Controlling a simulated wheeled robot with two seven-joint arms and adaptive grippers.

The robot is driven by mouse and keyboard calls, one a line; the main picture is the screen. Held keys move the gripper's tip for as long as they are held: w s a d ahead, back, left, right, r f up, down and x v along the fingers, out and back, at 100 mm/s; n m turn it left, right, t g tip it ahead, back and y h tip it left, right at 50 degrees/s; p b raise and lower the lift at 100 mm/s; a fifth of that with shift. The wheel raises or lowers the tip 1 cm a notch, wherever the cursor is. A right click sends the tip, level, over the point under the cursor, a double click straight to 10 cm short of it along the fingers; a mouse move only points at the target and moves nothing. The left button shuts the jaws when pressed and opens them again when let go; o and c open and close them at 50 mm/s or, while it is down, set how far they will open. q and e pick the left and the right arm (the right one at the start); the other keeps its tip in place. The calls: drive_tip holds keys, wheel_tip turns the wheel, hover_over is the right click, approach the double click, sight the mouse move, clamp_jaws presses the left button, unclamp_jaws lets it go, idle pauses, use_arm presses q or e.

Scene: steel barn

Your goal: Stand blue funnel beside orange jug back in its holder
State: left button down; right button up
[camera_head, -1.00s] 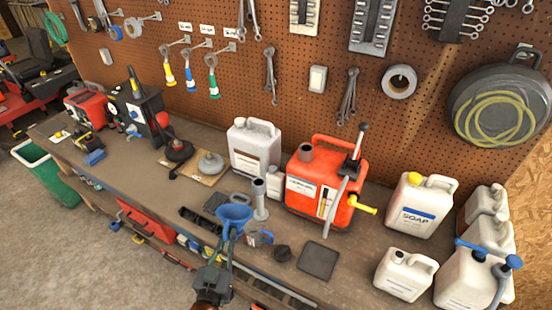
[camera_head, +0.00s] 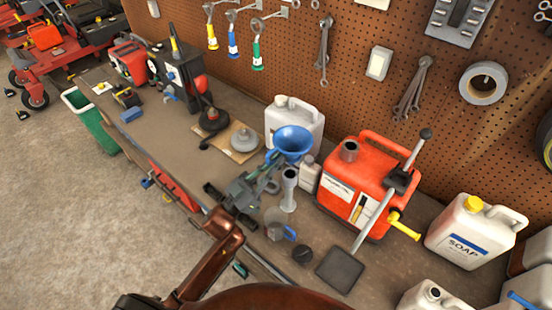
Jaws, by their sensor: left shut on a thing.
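The blue funnel (camera_head: 290,140) is held bowl-up in my left gripper (camera_head: 271,168), whose fingers are shut on it below the bowl. Its spout is mostly hidden. A grey upright tube on a round foot, which looks like the holder (camera_head: 289,189), stands on the bench just left of the orange jug (camera_head: 362,180). In the picture the bowl shows above the tube's top; I cannot tell whether the spout is in line with it. My right gripper is not in view.
A small grey bottle (camera_head: 309,175) stands close between tube and jug. A white jug (camera_head: 295,118) is behind the funnel. A clear measuring cup (camera_head: 279,226), a black cap (camera_head: 302,253) and a dark square pad (camera_head: 340,270) lie in front. The bench's left part has bare room.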

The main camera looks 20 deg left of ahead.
use_arm(q)
drive_tip(key=shift+w+f+b, duration=0.1)
drive_tip(key=shift+f+b, duration=0.25)
drive_tip(key=shift+f, duration=0.25)
wheel_tip(320, 180, down, 3)
drive_tip(key=shift+r+b, duration=0.2)
drive_tip(key=shift+b, duration=1.05)
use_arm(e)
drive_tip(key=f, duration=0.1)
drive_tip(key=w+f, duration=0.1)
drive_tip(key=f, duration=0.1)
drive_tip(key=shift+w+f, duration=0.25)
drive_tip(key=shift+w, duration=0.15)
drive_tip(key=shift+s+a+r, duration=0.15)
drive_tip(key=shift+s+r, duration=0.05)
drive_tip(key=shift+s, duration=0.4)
use_arm(q)
drive_tip(key=shift+p, duration=0.5)
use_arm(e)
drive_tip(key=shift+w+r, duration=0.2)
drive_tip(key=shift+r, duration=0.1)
